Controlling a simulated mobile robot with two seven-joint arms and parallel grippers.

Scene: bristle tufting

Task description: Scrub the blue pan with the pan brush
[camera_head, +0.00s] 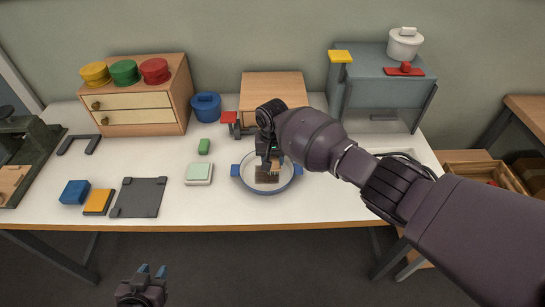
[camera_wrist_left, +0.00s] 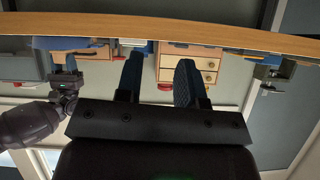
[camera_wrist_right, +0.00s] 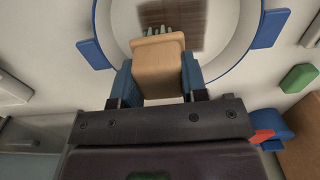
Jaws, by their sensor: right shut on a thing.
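The blue pan (camera_head: 292,182), a shallow round pan with a pale inside and blue handles, stands on the white table in front of my right arm. Its rim and a blue handle (camera_wrist_right: 95,54) also show in the right wrist view. My right gripper (camera_head: 270,160) is shut on the pan brush, whose wooden block (camera_wrist_right: 158,65) sits between the fingers. The brush is over the pan's inside, above a brown patch (camera_wrist_right: 185,22) there; whether the bristles touch is unclear. My left gripper (camera_head: 151,272) is open and empty, low in front of the table edge.
A green block (camera_head: 204,146) and a pale green-topped box (camera_head: 198,174) lie left of the pan. A blue pot (camera_head: 206,107), a wooden box (camera_head: 285,90) and a drawer unit (camera_head: 140,115) stand behind. A dark tray (camera_head: 139,197) lies farther left. The table right of the pan is mostly clear.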

